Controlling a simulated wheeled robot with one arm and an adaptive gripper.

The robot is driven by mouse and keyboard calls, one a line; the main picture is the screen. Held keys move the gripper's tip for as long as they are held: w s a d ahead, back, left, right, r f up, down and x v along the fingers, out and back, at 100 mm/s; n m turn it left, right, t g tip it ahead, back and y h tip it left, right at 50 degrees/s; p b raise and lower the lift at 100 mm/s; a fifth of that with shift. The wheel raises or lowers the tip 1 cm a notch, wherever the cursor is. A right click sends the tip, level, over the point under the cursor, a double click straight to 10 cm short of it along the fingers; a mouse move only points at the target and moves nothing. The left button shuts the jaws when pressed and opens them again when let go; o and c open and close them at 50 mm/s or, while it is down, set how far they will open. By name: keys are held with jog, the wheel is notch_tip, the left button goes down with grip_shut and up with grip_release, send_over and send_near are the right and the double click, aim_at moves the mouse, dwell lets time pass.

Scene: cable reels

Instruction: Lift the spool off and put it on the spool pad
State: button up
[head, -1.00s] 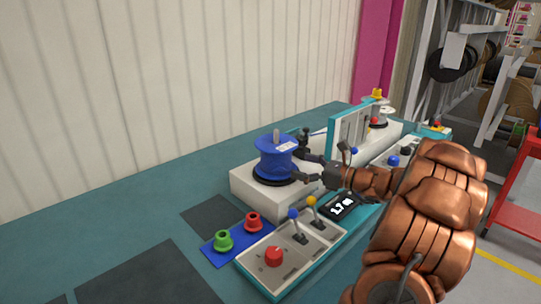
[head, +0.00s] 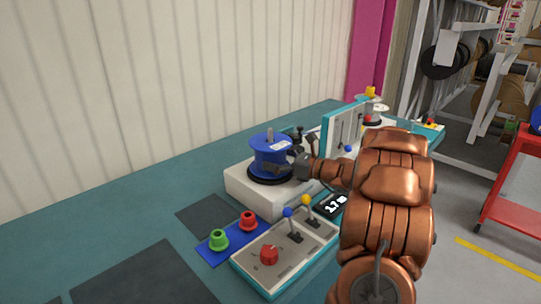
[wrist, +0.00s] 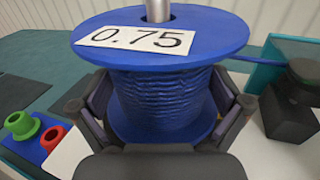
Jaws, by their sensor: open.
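The blue spool (head: 268,158) sits upright on a dark round base on the white machine block (head: 250,188), with a metal spindle (head: 269,134) standing up through its centre. In the wrist view the spool (wrist: 165,95) fills the middle and carries a white label (wrist: 137,38) reading 0.75. My gripper (head: 284,161) is open, its fingers on either side of the spool's wound part, below the top flange. In the wrist view my gripper (wrist: 165,112) straddles the spool; I cannot tell whether the fingers touch it. Dark flat pads (head: 135,275) lie on the teal table; which is the spool pad is unclear.
A green knob (head: 219,239) and a red knob (head: 248,221) stand on a blue plate. In front is a control panel (head: 275,262) with levers and a red dial. A teal-edged upright panel (head: 340,132) stands right of the spool.

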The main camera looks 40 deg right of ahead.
jog(key=shift+c, duration=0.2)
jog(key=c, duration=1.4)
jog(key=shift+r, duration=0.15)
notch_tip(320, 180, up, 18)
jog(key=p, duration=0.1)
jog(key=shift+p, duration=0.6)
jog(key=shift+p, duration=0.7)
dwell(0.3)
